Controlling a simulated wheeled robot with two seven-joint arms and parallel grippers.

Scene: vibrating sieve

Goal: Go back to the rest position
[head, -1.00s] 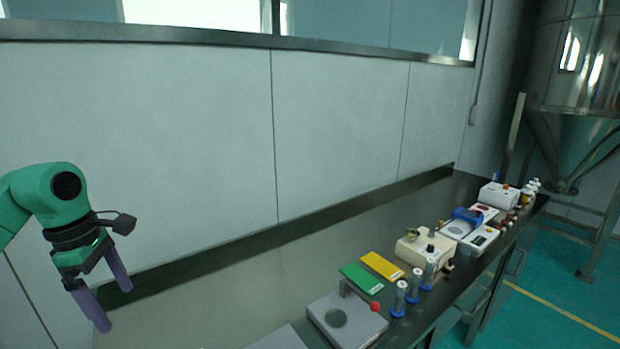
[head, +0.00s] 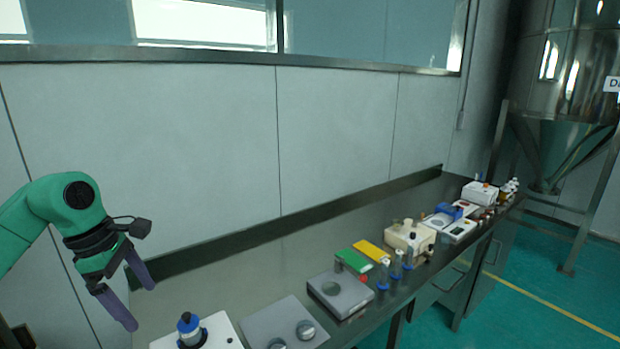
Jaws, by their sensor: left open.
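My left gripper (head: 136,301) is at the left of the head view, its two purple fingers apart with nothing between them. It hangs from the green arm over the near left end of the dark bench (head: 235,277), apart from the things there. How high it is above the bench I cannot tell. My right gripper does not show.
On the bench stand a white device with a blue-capped bottle (head: 189,329), a grey plate with metal knobs (head: 284,325), a grey device (head: 341,291), green (head: 354,260) and yellow (head: 373,250) pads, blue-based tubes (head: 396,266) and a cream machine (head: 410,238). A steel hopper (head: 565,75) is at right.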

